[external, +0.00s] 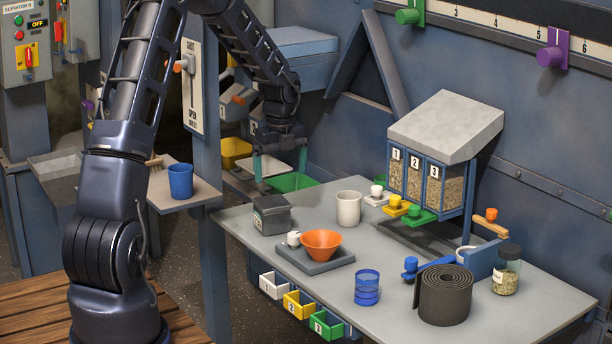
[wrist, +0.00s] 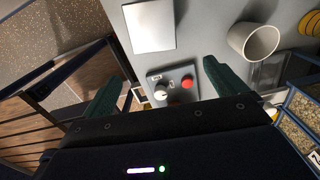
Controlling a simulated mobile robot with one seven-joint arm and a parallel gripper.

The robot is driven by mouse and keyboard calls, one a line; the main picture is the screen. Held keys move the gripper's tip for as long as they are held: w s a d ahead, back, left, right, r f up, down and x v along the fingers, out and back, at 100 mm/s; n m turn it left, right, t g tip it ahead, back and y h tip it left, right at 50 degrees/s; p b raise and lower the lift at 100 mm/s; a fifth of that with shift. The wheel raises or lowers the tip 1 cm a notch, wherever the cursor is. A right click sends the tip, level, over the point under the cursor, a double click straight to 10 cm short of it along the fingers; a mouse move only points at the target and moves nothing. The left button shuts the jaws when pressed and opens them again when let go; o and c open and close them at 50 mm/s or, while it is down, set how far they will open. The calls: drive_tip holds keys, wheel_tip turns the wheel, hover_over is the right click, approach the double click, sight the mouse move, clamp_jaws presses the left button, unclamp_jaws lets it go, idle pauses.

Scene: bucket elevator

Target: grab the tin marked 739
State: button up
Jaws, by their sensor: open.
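A dark grey square tin (external: 272,216) stands on the grey table near its left end, with a small label on its left face. I cannot read 739 on it or on anything else. In the wrist view a pale square top (wrist: 150,27) lies ahead of the fingers; I cannot tell for sure that it is the same tin. My gripper (external: 280,163) points down behind and above the tin, apart from it. Its green fingers also show in the wrist view (wrist: 158,90), spread with nothing between them.
A white mug (external: 348,209) stands right of the tin. An orange bowl (external: 321,243) sits in front on a grey base. In the wrist view a grey box (wrist: 175,83) with a red button lies below the fingers. The hopper (external: 446,130) stands farther right.

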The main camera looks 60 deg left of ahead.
drive_tip(key=m, duration=0.1)
hover_over(275, 203)
wheel_tip(275, 203, down, 4)
drive_tip(key=shift+w+a+f, duration=0.1)
wheel_tip(275, 203, down, 5)
drive_tip(key=shift+r, duration=0.1)
drive_tip(key=shift+s+a+f, duration=0.1)
drive_tip(key=shift+a+f, duration=0.1)
drive_tip(key=shift+f, duration=0.75)
drive_tip(key=shift+s+a+f, duration=0.1)
drive_tip(key=shift+a+f, duration=0.1)
drive_tip(key=shift+f, duration=0.75)
drive_tip(key=shift+a+f, duration=0.2)
drive_tip(key=shift+f, duration=0.75)
drive_tip(key=shift+c, duration=0.5)
drive_tip(key=c, duration=1.1)
drive_tip(key=shift+r, duration=0.1)
drive_tip(key=shift+c, duration=0.2)
